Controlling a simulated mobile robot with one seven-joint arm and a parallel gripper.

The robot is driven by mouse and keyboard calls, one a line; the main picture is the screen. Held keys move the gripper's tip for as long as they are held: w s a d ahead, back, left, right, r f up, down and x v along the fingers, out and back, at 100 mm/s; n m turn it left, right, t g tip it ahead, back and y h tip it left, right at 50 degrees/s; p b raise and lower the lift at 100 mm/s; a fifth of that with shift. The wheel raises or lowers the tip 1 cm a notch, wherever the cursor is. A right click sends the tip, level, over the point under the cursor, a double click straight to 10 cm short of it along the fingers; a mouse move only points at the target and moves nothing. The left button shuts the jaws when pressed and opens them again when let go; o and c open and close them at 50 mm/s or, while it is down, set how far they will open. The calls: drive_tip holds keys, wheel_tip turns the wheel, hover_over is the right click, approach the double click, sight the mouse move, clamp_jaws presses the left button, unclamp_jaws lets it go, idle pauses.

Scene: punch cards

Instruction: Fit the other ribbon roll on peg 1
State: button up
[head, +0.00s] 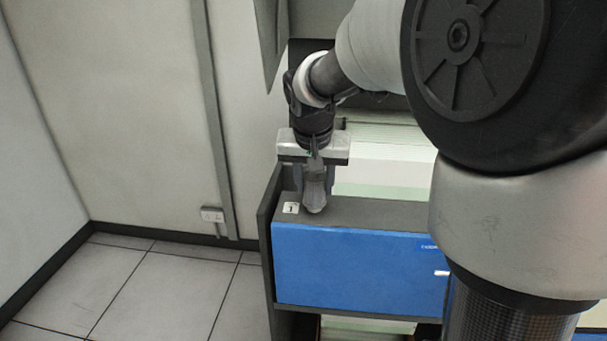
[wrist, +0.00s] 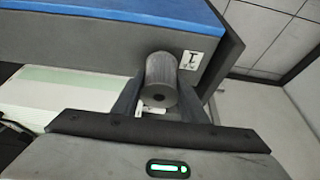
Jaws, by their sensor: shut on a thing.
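A grey ribbon roll (wrist: 160,74) with a dark hole in its near end sits between the fingers of my gripper (wrist: 162,92) in the wrist view. My gripper (head: 315,186) is shut on the roll. In the head view it points down over the left end of a grey ledge above a blue front. The roll (head: 315,198) shows at the fingertips, close to the ledge top. A small white label marked 1 (head: 291,208) lies beside it. Peg 1 is not visible; I cannot tell whether the roll is around it.
The blue-fronted cabinet (head: 350,268) has a dark side panel (head: 266,225) rising at its left end, close to my gripper. Pale green-white surfaces (head: 385,170) lie behind the ledge. Tiled floor (head: 165,290) to the left is clear. My arm hides the right side.

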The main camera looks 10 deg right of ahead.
drive_tip(key=shift+f+b, duration=0.3)
drive_tip(key=shift+f, duration=0.2)
drive_tip(key=o, duration=1.2)
